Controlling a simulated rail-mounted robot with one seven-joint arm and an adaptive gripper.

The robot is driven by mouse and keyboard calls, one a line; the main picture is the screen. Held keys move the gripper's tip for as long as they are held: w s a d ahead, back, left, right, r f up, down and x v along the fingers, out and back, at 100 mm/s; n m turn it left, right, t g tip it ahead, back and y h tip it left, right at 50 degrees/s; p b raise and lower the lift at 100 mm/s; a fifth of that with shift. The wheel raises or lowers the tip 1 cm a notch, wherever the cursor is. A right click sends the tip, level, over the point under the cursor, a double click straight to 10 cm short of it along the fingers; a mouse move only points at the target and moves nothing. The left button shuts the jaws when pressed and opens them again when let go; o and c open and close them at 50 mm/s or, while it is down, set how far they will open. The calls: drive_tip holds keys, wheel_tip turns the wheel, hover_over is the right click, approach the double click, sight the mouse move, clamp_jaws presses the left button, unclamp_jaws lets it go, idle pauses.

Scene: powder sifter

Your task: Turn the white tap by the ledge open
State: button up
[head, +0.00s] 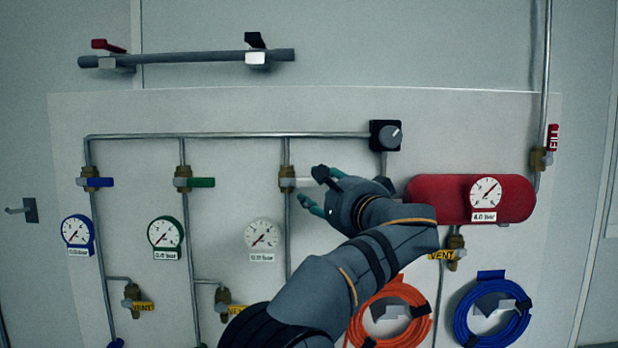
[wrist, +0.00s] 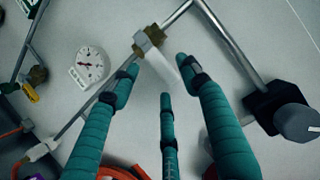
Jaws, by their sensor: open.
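The white tap (head: 303,182) has a brass body on a vertical pipe in the head view, above the white gauge. Its white handle points right, across the pipe. In the wrist view the white handle (wrist: 157,58) reaches from the brass body toward my fingers. My gripper (head: 313,188) is open just right of the tap. In the wrist view its teal fingers (wrist: 160,84) are spread around the handle's free end, with nothing held. I cannot tell whether any finger touches the handle. The ledge is not clearly seen.
A blue tap (head: 97,182) and a green tap (head: 199,182) sit to the left on parallel pipes. A black box with a grey knob (head: 389,135) is up right of my gripper. A red tank (head: 450,199) is close on the right. An orange hose coil (head: 408,337) hangs below my arm.

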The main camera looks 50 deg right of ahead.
sight(314, 186)
drive_tip(key=shift+p+x, duration=0.75)
drive_tip(key=shift+x, duration=1.45)
drive_tip(key=shift+s, duration=0.1)
drive_tip(key=c, duration=1.2)
clamp_jaws()
